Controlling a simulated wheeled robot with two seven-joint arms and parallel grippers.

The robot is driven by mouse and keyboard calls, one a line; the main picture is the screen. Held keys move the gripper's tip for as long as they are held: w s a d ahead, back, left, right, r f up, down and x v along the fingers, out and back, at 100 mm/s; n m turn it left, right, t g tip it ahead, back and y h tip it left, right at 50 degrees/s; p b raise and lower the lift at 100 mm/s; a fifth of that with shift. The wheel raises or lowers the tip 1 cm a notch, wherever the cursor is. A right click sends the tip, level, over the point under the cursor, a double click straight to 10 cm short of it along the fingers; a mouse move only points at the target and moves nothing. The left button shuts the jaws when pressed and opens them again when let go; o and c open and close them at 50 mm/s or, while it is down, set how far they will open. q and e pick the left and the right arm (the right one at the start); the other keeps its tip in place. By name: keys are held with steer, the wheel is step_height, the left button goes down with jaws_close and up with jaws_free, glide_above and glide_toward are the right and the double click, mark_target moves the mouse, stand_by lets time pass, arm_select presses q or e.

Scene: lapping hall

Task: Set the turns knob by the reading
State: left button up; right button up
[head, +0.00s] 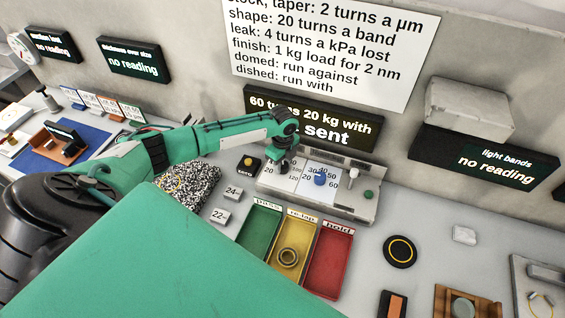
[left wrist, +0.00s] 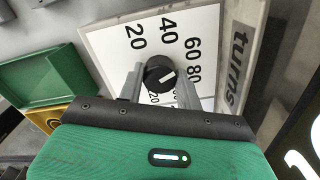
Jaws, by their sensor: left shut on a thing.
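The turns knob (left wrist: 158,72) is black with a white mark, on a white dial plate (left wrist: 108,44) numbered 20, 40, 60, 80 and on. My left gripper (left wrist: 160,84) is shut on the knob, one finger on each side. In the head view the left gripper (head: 283,163) hides the knob at the left of the control panel (head: 343,205). The reading display (head: 316,118) shows "60 turns 20 kg with" and a partly hidden line ending "sent". My right gripper is not in view.
A blue knob (head: 320,179), a white lever (head: 353,175) and a green button (head: 369,194) sit right of the gripper. Green (head: 257,233), yellow (head: 276,262) and red (head: 328,262) trays lie in front; a ring (head: 288,257) is in the yellow one.

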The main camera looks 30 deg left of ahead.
mark_target(282, 165)
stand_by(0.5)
arm_select(q)
steer(key=o, duration=1)
step_height(282, 165, up, 14)
steer(key=b, duration=0.3)
steer(key=shift+s+f, duration=0.1)
steer(key=shift+f, duration=0.05)
